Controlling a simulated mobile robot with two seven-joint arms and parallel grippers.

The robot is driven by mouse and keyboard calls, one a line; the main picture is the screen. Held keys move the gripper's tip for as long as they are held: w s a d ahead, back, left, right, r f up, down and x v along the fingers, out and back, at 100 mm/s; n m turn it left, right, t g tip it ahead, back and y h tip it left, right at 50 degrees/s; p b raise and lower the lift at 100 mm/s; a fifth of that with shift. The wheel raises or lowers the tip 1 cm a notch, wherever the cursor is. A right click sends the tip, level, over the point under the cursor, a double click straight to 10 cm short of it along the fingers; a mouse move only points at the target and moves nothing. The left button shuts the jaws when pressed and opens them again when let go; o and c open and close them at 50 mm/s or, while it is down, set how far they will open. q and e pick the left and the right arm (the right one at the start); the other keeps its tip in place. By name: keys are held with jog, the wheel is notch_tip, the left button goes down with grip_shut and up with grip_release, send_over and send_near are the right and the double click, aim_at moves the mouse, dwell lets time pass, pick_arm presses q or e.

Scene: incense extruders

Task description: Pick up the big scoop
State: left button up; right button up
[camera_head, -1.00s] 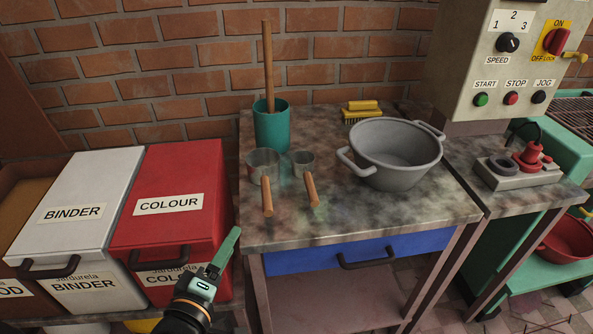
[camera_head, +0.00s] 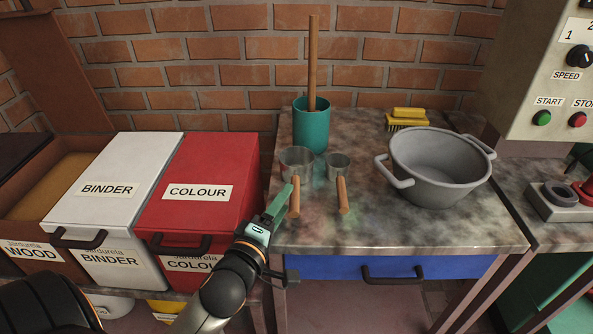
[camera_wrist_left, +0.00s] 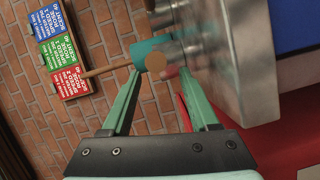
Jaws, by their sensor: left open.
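The big scoop is a grey metal cup (camera_head: 297,160) with a wooden handle (camera_head: 295,200) pointing toward the table's front edge. The smaller scoop (camera_head: 339,165) lies just to its right. My left gripper (camera_head: 284,234) is open and empty at the table's front left edge, close to the big scoop's handle. In the left wrist view the round end of the handle (camera_wrist_left: 150,92) shows between the open fingers, beyond their tips; I see no contact. The big scoop's cup (camera_wrist_left: 168,52) shows behind it. My right gripper is out of view.
A teal pot (camera_head: 311,130) with a tall wooden stick stands behind the scoops. A grey two-handled pot (camera_head: 437,165) and a yellow brush (camera_head: 407,119) are to the right. The red COLOUR bin (camera_head: 220,165) adjoins the table's left side. The front tabletop is clear.

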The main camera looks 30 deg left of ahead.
aim_at(296, 185)
pick_arm(q)
jog(key=shift+x, duration=2.7)
grip_shut()
jog(key=shift+r, duration=0.1)
